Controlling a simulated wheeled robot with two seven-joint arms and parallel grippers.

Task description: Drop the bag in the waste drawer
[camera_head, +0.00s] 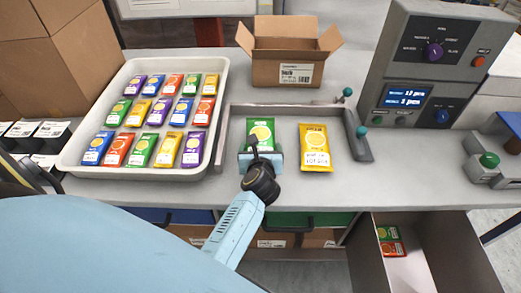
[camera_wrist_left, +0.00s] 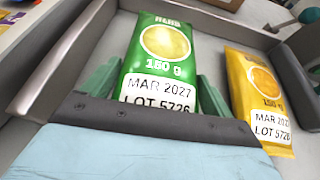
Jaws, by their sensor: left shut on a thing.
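A green bag (camera_head: 260,131) with a yellow round picture stands out in the weighing tray on the counter. My left gripper (camera_head: 261,156) is shut on its lower part. In the left wrist view the green bag (camera_wrist_left: 160,58) sits between the two fingers, its label reading MAR 2027, LOT 5726. I cannot tell whether it touches the tray floor. A yellow bag (camera_head: 315,147) lies just right of it, apart from the gripper. An open drawer (camera_head: 371,262) at the lower right holds a green and a red bag. My right gripper is not in view.
A white tray (camera_head: 222,78) of several coloured bags stands at the left. An open cardboard box (camera_head: 287,72) is behind the weighing tray (camera_head: 223,140), which has raised walls. A control unit (camera_head: 432,62) stands at the right. Closed blue (camera_head: 178,216) and green (camera_head: 290,220) drawers are below the counter.

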